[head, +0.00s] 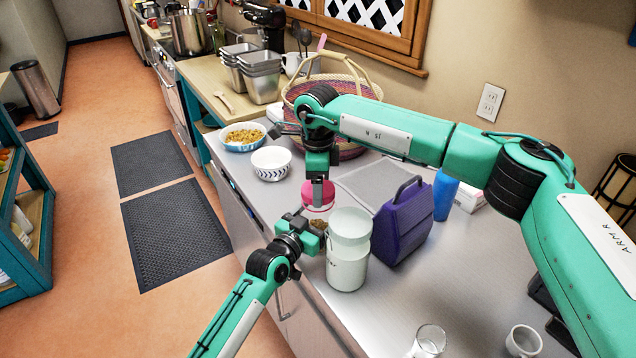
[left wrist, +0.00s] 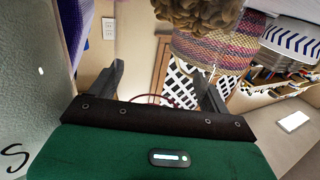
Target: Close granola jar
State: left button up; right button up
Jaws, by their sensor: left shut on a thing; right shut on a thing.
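The granola jar (head: 319,226) is a clear jar with brown granola low in it, standing near the front edge of the steel counter, partly behind the white canister. A pink lid (head: 316,196) is at the jar's top; I cannot tell whether it rests on the rim or hangs just above. My right gripper (head: 318,186) points down from above, shut on the pink lid. My left gripper (head: 313,232) reaches in from the front, shut on the jar's side. In the left wrist view, granola (left wrist: 198,14) shows just beyond the fingers (left wrist: 165,85).
A tall white canister (head: 348,262) stands close in front of the jar, with a purple lunch box (head: 404,222) to its right. A patterned bowl (head: 271,164), a blue dish of food (head: 243,137) and a woven basket (head: 350,90) stand behind. A glass (head: 428,342) and mug (head: 523,342) are nearer.

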jog(key=shift+f, duration=0.55)
